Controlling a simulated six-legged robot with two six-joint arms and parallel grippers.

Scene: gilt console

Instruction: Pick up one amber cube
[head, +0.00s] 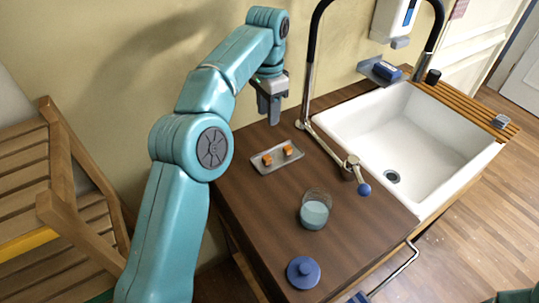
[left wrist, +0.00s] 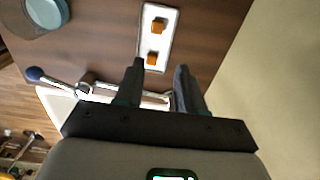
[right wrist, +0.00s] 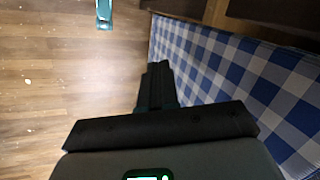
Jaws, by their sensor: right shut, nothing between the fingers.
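Two amber cubes lie apart on a small light tray (head: 277,162) on the brown counter. One amber cube (head: 267,160) is at the left and the other amber cube (head: 288,150) at the right in the head view. Both also show in the left wrist view, one cube (left wrist: 158,25) farther up and one cube (left wrist: 152,58) nearer the fingers. My left gripper (head: 270,112) is above the counter behind the tray, open and empty, its fingers (left wrist: 159,78) apart and clear of the cubes. My right gripper (right wrist: 157,70) is shut and empty, away from the counter.
A glass with pale blue contents (head: 315,211) and a blue round lid (head: 303,272) stand nearer on the counter. A tap with a blue-ended lever (head: 363,188) and a white sink (head: 400,135) are at right. A blue checked cloth (right wrist: 225,70) is beside my right gripper.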

